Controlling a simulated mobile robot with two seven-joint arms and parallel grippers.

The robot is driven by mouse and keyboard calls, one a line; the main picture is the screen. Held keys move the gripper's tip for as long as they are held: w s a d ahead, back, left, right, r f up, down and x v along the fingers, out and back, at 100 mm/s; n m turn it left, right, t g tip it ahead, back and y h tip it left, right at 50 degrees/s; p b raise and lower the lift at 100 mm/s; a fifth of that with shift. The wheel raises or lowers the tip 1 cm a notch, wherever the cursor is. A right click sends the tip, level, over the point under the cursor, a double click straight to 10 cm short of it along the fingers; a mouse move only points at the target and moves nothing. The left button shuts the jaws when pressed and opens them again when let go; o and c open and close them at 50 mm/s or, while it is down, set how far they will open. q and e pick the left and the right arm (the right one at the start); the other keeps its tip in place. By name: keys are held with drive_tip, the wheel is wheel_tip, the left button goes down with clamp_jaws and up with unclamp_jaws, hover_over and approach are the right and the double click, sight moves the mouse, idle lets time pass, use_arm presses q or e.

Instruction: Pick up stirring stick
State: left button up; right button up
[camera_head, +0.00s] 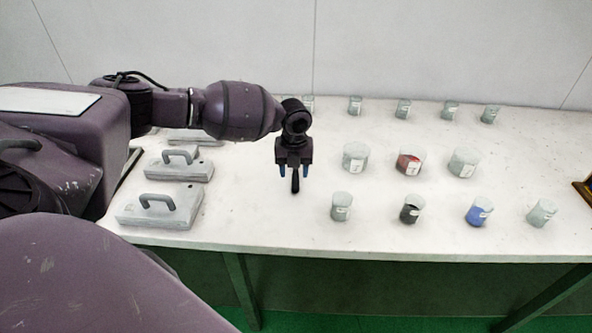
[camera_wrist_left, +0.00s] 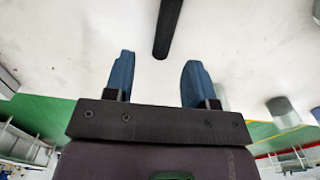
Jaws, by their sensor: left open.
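The stirring stick (camera_head: 295,184) is a thin black rod just below my left gripper (camera_head: 294,172) in the head view. In the left wrist view, the stick (camera_wrist_left: 168,28) comes down from the top edge, and its end is near the gap between the two blue fingertips. My left gripper (camera_wrist_left: 158,68) is open, with one finger on each side of the stick's line. Neither finger is seen to touch it. Part of the stick is hidden behind the gripper in the head view. My right gripper is not in view.
On the white table (camera_head: 270,225), grey moulds with handles (camera_head: 160,205) stand at the left. Several beakers stand in rows at the right, with red (camera_head: 408,164), black (camera_head: 411,212) and blue (camera_head: 478,213) contents. The table around the stick is clear.

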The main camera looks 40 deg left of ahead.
sight(295, 181)
use_arm(q)
drive_tip(key=f, duration=0.3)
drive_tip(key=shift+w+f, duration=0.3)
drive_tip(key=shift+w, duration=0.1)
drive_tip(key=shift+f+b, duration=0.3)
drive_tip(key=shift+f, duration=0.25)
clamp_jaws()
